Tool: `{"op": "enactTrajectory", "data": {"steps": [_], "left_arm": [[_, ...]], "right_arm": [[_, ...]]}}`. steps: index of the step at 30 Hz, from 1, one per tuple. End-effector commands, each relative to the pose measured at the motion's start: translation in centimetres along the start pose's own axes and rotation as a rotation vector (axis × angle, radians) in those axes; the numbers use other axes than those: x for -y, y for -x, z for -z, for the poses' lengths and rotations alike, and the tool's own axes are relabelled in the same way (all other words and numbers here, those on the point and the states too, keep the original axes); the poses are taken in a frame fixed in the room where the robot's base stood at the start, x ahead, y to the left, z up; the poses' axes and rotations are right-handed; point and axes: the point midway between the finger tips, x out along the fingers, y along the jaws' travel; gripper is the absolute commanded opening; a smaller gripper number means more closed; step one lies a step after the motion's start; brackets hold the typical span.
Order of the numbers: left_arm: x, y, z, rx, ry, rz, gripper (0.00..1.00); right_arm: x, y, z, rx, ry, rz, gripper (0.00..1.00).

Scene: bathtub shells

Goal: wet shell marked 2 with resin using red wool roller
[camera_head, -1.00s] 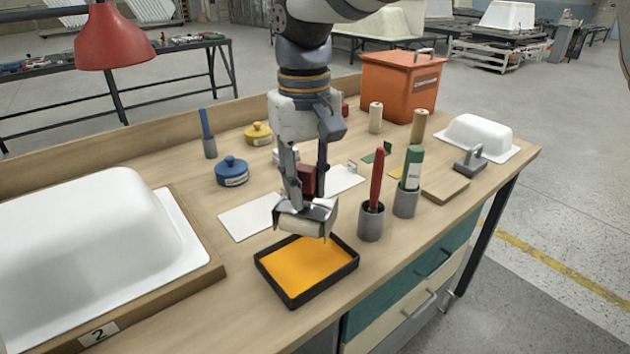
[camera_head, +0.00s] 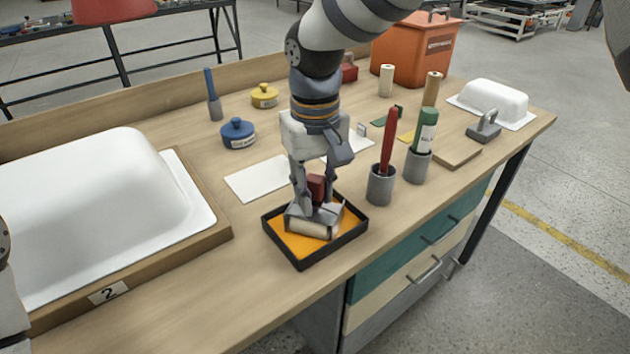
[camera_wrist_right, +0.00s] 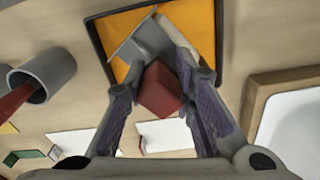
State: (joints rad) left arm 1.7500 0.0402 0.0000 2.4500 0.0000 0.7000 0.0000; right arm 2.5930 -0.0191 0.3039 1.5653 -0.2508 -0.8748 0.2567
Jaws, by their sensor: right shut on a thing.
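My right gripper (camera_head: 314,190) is shut on the red handle (camera_head: 316,186) of the wool roller and points down. The roller's grey metal frame and cream roll (camera_head: 312,228) are inside the black tray (camera_head: 339,248), at the orange resin. Whether the roll presses into the resin is hard to tell. The right wrist view shows the red handle (camera_wrist_right: 161,90) between the two fingers. The large white shell (camera_head: 85,205) lies on a wooden board with a label 2 (camera_head: 108,292), left of the tray. Its edge also shows in the right wrist view (camera_wrist_right: 295,135). My left gripper is out of view.
A white sheet (camera_head: 258,179) lies behind the tray. Grey cups with a red tool (camera_head: 381,185) and a green tube (camera_head: 418,165) stand to its right. Blue (camera_head: 238,134) and yellow (camera_head: 264,96) pots stand behind. Bare bench lies between board and tray.

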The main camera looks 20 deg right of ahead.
Motion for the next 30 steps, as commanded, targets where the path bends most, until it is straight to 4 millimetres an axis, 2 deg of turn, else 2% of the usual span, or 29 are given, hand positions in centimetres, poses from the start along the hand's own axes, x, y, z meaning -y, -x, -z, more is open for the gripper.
{"op": "enactTrajectory", "data": {"steps": [14, 25, 30], "left_arm": [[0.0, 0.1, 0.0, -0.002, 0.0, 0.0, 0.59], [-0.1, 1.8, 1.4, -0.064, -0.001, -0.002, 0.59], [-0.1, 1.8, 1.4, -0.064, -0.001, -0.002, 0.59]], "right_arm": [[0.0, 0.1, 0.0, -0.001, 0.0, 0.0, 0.01], [0.0, 5.0, 0.0, -0.011, -0.001, -0.001, 0.01], [0.0, 6.5, 0.0, -0.004, 0.0, 0.0, 0.01]]}}
